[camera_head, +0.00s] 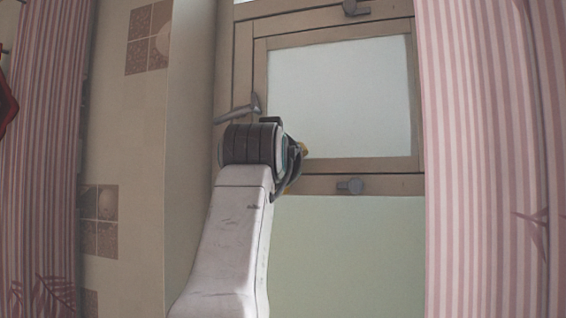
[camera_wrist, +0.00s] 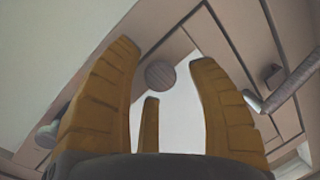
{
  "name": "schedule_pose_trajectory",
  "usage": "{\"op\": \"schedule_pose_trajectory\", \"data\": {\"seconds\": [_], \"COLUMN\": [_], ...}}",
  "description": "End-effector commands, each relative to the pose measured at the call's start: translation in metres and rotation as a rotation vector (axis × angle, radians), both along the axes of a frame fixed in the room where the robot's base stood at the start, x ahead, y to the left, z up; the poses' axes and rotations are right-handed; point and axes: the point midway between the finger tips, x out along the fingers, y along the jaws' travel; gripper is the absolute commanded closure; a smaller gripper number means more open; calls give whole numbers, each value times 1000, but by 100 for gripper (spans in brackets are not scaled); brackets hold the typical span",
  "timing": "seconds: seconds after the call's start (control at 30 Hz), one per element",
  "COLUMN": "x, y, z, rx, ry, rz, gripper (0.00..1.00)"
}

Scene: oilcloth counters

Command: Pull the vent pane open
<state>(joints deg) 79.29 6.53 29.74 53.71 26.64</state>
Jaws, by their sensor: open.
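The vent pane (camera_head: 342,95) is a small pale pane in a beige wooden frame, high in the window. It looks flush with the surrounding frame. A grey lever handle (camera_head: 236,113) sits at its left edge. My gripper (camera_head: 300,153) is in front of the pane's lower left corner, with its fingers mostly hidden behind my wrist. In the wrist view my gripper (camera_wrist: 160,62) has its yellow fingers spread and empty. A round grey knob (camera_wrist: 160,75) shows between the fingertips; contact cannot be told. A grey lever (camera_wrist: 285,88) shows to the right of the fingers.
Grey catches sit on the frame above (camera_head: 356,8) and below (camera_head: 350,186) the pane. A larger pale green pane (camera_head: 345,255) lies beneath. A pink striped curtain (camera_head: 490,150) hangs at the right, another (camera_head: 45,150) at the left. A tiled wall (camera_head: 125,150) is left of the window.

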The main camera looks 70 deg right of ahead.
Motion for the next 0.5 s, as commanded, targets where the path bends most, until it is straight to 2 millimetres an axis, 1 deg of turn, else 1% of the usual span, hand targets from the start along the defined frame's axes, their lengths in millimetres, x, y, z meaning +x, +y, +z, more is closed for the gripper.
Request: {"op": "schedule_pose_trajectory", "data": {"seconds": [0.17, 0.5], "x": [2, 2], "y": [-8, -9], "z": [0, 0], "rx": [0, 0], "ry": [0, 0], "rz": [0, 0], "gripper": [47, 47]}}
